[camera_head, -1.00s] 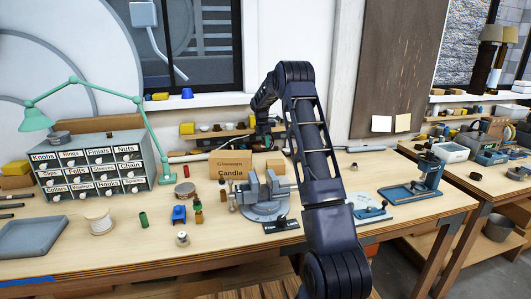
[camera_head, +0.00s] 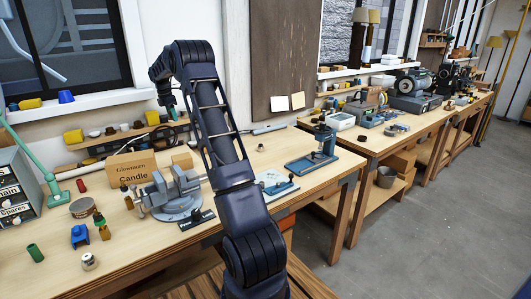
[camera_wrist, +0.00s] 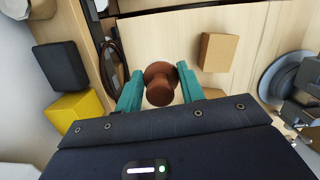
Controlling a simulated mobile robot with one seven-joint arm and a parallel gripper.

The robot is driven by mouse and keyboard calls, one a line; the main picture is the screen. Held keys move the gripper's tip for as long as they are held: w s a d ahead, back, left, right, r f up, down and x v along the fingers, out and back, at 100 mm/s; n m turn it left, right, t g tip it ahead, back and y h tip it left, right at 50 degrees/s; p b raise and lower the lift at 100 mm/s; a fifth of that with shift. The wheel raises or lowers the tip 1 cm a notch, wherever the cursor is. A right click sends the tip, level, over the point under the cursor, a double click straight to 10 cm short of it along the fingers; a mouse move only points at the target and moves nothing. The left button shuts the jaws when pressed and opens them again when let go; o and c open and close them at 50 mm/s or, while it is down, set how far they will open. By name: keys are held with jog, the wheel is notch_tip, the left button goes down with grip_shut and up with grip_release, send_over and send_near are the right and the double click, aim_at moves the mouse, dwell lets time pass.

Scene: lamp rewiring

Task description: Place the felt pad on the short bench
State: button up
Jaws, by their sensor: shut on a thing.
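In the wrist view, my gripper (camera_wrist: 159,84) has its two teal fingers closed on a round brown piece (camera_wrist: 160,88), which has a wide disc and a smaller round end. I cannot tell whether this piece is the felt pad, and I make out no other felt pad. In the head view, my gripper (camera_head: 172,112) hangs over the back of the near workbench (camera_head: 150,243), by the low shelf; the held piece is too small to see there. A second workbench (camera_head: 372,143) runs along the wall at the right. I cannot tell which is the short bench.
On the near bench stand a grey vise (camera_head: 172,193), a cardboard box (camera_head: 133,170), a blue press (camera_head: 315,152) and a drawer cabinet (camera_head: 18,185). The right bench holds bins and a grinder (camera_head: 411,83). The floor (camera_head: 400,235) in front of it is clear.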

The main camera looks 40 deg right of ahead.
jog(key=s+d+f, duration=0.1)
jog(key=s+d, duration=0.1)
jog(key=d, duration=0.7)
jog(key=s+d, duration=0.3)
jog(key=d, duration=0.6)
jog(key=m, duration=0.1)
send_over(293, 156)
jog(key=a, duration=0.1)
notch_tip(293, 156, down, 4)
notch_tip(293, 156, down, 20)
jog(key=shift+s+r, duration=0.15)
jog(key=shift+r, duration=0.1)
jog(key=shift+f, duration=0.15)
jog(key=o, duration=0.8)
jog(key=shift+o, duration=0.7)
